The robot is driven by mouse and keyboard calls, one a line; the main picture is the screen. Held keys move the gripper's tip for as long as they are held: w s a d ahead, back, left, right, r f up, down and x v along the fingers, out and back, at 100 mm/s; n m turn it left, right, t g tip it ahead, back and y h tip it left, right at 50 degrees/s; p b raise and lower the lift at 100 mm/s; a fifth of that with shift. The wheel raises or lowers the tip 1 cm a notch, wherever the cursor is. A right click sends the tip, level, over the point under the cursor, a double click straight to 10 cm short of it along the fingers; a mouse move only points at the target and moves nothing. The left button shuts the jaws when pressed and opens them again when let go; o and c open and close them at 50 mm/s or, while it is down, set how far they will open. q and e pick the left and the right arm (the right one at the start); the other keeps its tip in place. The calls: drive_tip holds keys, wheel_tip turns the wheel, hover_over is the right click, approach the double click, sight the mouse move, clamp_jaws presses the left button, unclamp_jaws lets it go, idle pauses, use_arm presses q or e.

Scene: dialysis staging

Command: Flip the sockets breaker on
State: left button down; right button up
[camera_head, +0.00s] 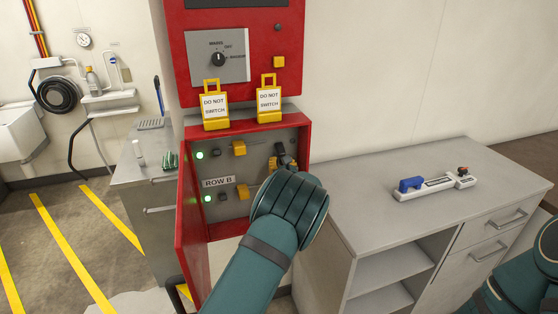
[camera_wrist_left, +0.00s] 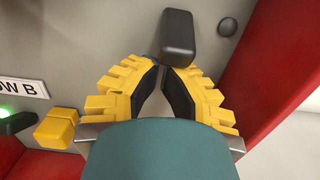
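An open red breaker box (camera_head: 245,127) shows in the head view, with a grey panel inside. On the panel are black levers, yellow blocks (camera_head: 239,148) and two lit green lamps (camera_head: 199,155). A "ROW B" label (camera_head: 218,182) sits between the rows. No label reading sockets is legible. My left gripper (camera_head: 287,163) is at the panel's right side. Its yellow fingers (camera_wrist_left: 162,68) come together just below a black lever (camera_wrist_left: 177,38), with nothing seen between them. I cannot tell whether they touch the lever. The right gripper is out of view; only my right arm shows.
Two yellow "DO NOT SWITCH" tags (camera_head: 214,105) (camera_head: 268,100) hang above the opening. The red door (camera_head: 190,235) stands open at the left. A grey cabinet (camera_head: 350,205) at the right carries a white strip with a blue handle (camera_head: 411,184). The box's red side wall is close beside the left gripper.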

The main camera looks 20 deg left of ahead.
sight(280, 155)
use_arm(q)
drive_tip(key=r+g+h+p, duration=0.1)
drive_tip(key=g+p, duration=0.1)
drive_tip(key=p, duration=0.2)
drive_tip(key=s+r+g+h+p, duration=0.1)
drive_tip(key=p, duration=0.3)
drive_tip(key=d+r+g+h+p, duration=0.1)
drive_tip(key=g+p, duration=0.1)
drive_tip(key=p, duration=0.2)
drive_tip(key=shift+s+d+r+g+h, duration=0.1)
drive_tip(key=shift+s+r+g+h, duration=0.15)
drive_tip(key=shift+s+g+h, duration=0.1)
drive_tip(key=shift+f, duration=0.35)
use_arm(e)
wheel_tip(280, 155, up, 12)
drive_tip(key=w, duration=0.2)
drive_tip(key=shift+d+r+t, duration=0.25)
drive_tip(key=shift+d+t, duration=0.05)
use_arm(q)
drive_tip(key=shift+r+p, duration=0.3)
drive_tip(key=shift+r, duration=0.55)
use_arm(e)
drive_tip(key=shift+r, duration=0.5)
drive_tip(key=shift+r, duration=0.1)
